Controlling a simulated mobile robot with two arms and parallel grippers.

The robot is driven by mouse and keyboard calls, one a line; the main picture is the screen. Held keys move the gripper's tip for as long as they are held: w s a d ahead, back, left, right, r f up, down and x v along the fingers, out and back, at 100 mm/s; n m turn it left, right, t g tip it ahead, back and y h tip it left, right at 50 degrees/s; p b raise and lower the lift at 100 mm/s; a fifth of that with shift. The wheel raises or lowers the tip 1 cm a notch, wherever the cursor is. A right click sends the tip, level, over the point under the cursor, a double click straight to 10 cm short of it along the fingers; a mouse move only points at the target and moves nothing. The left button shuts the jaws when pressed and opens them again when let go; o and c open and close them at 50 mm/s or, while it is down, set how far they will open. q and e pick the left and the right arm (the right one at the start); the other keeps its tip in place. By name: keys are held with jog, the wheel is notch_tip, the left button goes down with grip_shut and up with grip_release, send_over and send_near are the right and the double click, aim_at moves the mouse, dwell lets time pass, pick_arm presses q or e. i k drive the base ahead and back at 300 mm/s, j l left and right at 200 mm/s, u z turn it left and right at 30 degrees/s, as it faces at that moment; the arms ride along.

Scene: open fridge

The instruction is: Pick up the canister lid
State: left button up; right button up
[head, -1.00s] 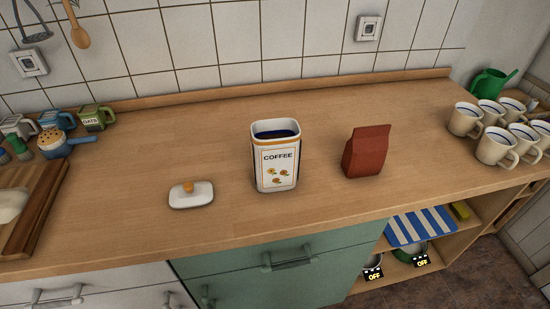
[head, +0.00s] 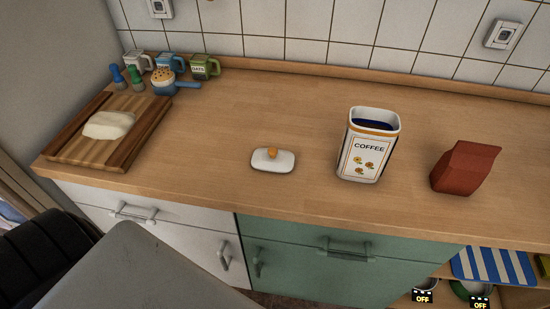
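The canister lid (head: 272,161) is a white rounded rectangle with an orange-brown knob on top. It lies flat on the wooden counter (head: 225,130), left of the canister and apart from it. The white coffee canister (head: 364,160) stands upright and open, with a dark blue inside and a COFFEE label. Neither of my grippers shows in the head view. A grey surface at the lower left may be part of my own body.
A red-brown bag (head: 466,168) stands right of the canister. A wooden board (head: 75,151) with a pale lump of dough (head: 109,125) lies at the left. Small jars, shakers and a blue pan (head: 163,82) stand behind it. The counter around the lid is clear.

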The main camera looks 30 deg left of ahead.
aim_at(272, 159)
jog(key=i+l+u, duration=0.15)
jog(key=l+u, duration=0.7)
jog(key=l, duration=0.3)
jog(key=l+u, duration=0.45)
jog(key=l, duration=0.15)
jog(key=k, duration=0.05)
